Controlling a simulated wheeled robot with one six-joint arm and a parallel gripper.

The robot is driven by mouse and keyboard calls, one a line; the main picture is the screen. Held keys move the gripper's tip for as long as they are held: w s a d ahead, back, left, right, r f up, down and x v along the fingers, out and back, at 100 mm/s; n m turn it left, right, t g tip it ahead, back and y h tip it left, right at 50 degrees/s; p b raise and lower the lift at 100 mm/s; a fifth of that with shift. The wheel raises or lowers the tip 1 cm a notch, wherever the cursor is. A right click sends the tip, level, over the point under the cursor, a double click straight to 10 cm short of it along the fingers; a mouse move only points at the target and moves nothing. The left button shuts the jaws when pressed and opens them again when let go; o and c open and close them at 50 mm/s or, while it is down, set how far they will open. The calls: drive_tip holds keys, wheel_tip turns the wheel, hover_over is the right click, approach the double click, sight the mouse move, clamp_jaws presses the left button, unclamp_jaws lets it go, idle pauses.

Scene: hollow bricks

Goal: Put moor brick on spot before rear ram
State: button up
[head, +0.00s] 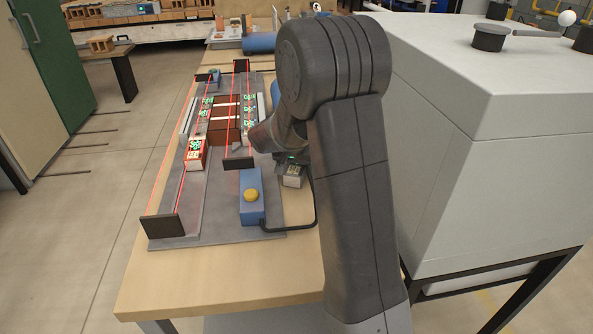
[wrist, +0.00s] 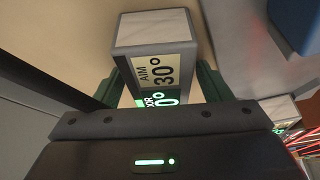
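A grey brick-like block (wrist: 152,30) with a label reading "AIM 30°" and a lit green display stands between my gripper's (wrist: 165,85) green fingers in the wrist view. The fingers flank it and look apart from its sides; the display is partly hidden by my gripper body. In the head view the block (head: 292,178) sits on the wood just right of the grey plate, under my gripper (head: 291,163). No name on it is readable as moor. Dark upright plates, perhaps the rams, stand at the lane's near end (head: 162,228), middle (head: 238,163) and far end (head: 241,66).
The grey plate (head: 215,215) carries an orange brick (head: 195,157) with green marks, brown bricks (head: 224,118), and more green-marked bricks (head: 249,108). Red lines run along the lanes. A blue box with a yellow button (head: 251,195) stands near. A big grey cabinet (head: 480,150) stands to the right.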

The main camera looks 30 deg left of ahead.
drive_tip(key=c, duration=1.3)
drive_tip(key=shift+r, duration=0.1)
drive_tip(key=shift+c, duration=0.2)
drive_tip(key=shift+r, duration=0.1)
